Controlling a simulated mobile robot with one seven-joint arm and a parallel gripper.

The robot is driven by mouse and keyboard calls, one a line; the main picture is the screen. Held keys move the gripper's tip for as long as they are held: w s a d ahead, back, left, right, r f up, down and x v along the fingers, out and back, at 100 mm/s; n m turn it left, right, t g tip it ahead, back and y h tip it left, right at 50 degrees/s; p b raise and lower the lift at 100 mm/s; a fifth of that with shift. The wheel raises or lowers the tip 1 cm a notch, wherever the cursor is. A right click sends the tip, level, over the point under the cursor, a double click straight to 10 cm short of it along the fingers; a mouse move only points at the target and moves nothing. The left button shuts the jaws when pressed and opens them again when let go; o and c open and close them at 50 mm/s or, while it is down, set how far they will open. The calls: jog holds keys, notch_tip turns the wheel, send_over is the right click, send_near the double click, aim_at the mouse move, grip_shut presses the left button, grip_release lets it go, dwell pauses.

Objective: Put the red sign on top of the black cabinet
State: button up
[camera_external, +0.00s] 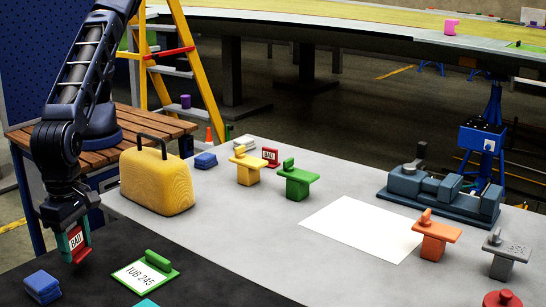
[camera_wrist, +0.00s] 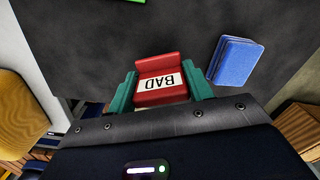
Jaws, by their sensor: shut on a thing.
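My gripper (camera_external: 75,245) points down at the left, over the black cabinet top (camera_external: 105,262) in the outside view. Its teal fingers are shut on a red sign (camera_external: 76,241) with a white BAD label. In the wrist view the sign (camera_wrist: 160,66) sits between the two teal fingertips (camera_wrist: 162,90), over the dark top (camera_wrist: 90,45). I cannot tell whether the sign's base touches the surface. A second red BAD sign (camera_external: 270,156) stands on the grey table, behind the green block.
On the black top are a blue block (camera_external: 42,287), also in the wrist view (camera_wrist: 234,62), and a green-handled sign plate (camera_external: 146,273). A yellow case (camera_external: 157,182) stands close to my arm on the grey table (camera_external: 262,232). Bare black surface lies between them.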

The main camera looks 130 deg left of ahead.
aim_at(78, 253)
jog(key=shift+f, duration=1.5)
jog(key=shift+f, duration=0.1)
jog(key=o, duration=1)
jog(key=shift+c, duration=0.2)
